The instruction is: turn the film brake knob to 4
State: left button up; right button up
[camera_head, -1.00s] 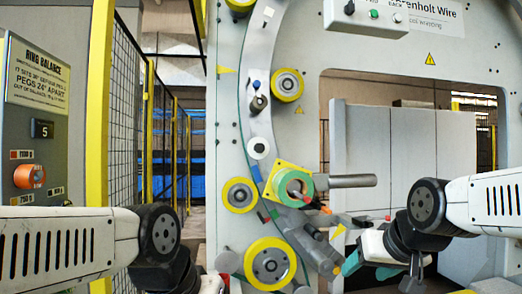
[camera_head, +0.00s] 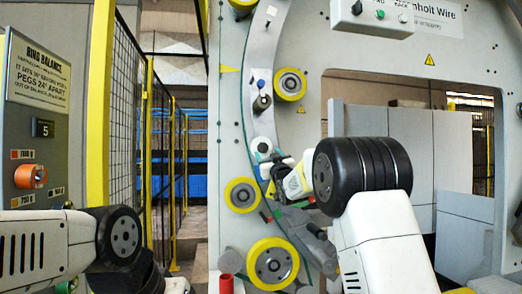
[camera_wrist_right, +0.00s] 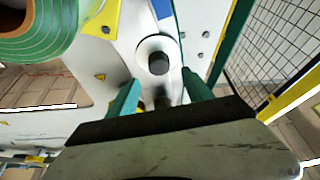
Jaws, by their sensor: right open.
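A white round dial with a dark centre knob (camera_wrist_right: 158,62), which I take for the film brake knob, is on the pale machine face in the right wrist view. It also shows in the head view (camera_head: 262,146). Its markings are too small to read. My right gripper (camera_wrist_right: 160,82) is open, its green fingers apart, pointing at the dial with one finger on each side below it. I cannot tell whether they touch the knob. In the head view my right gripper (camera_head: 276,168) is just below the dial, partly hidden by my wrist. My left gripper is below the picture.
A green-and-white film roll (camera_wrist_right: 35,32) is close on the left in the wrist view. Yellow-rimmed rollers (camera_head: 272,264) line the curved ring. A ring balance panel (camera_head: 37,120) with an orange knob (camera_head: 30,176) stands at left. A mesh fence (camera_head: 125,130) stands beside it.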

aim_at(263, 148)
jog(key=shift+x, duration=3.4)
jog(key=shift+c, duration=0.5)
grip_shut()
jog(key=shift+m+h, duration=0.4)
jog(key=shift+m, duration=0.2)
jog(key=m+h, duration=0.1)
jog(key=m, duration=0.1)
jog(key=m+h, duration=0.2)
jog(key=m, duration=0.1)
jog(key=shift+f+m+t, duration=0.1)
jog(key=shift+m+t, duration=0.2)
jog(key=shift+a+m+h, duration=0.1)
jog(key=shift+m+h, duration=0.6)
jog(key=shift+m, duration=0.8)
jog(key=shift+m+h, duration=0.7)
jog(key=shift+m, duration=0.8)
